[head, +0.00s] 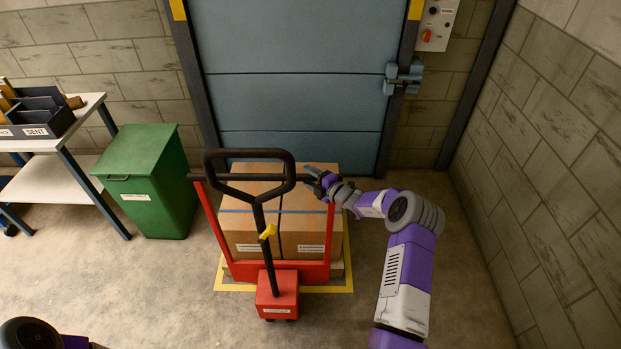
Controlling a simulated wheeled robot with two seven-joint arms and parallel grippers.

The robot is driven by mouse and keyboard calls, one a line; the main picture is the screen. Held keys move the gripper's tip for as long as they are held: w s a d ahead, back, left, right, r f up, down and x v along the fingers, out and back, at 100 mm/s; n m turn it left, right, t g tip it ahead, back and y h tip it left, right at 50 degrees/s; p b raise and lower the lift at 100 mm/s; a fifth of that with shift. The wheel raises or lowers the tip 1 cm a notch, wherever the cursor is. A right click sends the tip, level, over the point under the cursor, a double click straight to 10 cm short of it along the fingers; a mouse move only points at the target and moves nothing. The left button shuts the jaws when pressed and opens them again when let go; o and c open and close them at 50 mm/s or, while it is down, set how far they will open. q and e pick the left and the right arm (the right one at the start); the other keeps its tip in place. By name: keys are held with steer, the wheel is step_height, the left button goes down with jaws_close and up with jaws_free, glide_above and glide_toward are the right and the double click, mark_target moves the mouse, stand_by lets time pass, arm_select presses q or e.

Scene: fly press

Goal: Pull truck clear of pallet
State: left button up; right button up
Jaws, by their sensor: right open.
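A red pallet truck (277,300) stands in the middle of the head view, its black loop handle (249,155) upright toward me. Behind its red frame, cardboard boxes (243,222) with a blue strap sit on a pallet (337,268), mostly hidden under the load. My right gripper (322,184) is open at the right end of the truck's upper frame, by the top right of the boxes. Whether it touches the frame is hard to tell. Part of my left arm shows at the bottom left; its gripper is out of view.
A yellow floor marking (346,287) surrounds the pallet. A green bin (152,190) stands close on the left, beside a white table (58,127) with a dark tray (38,117). A blue shutter door (290,75) is behind. Open floor lies in front and right, up to the block wall (550,170).

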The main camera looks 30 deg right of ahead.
steer(key=shift+c, duration=0.2)
jaws_close()
steer(key=shift+a, duration=0.1)
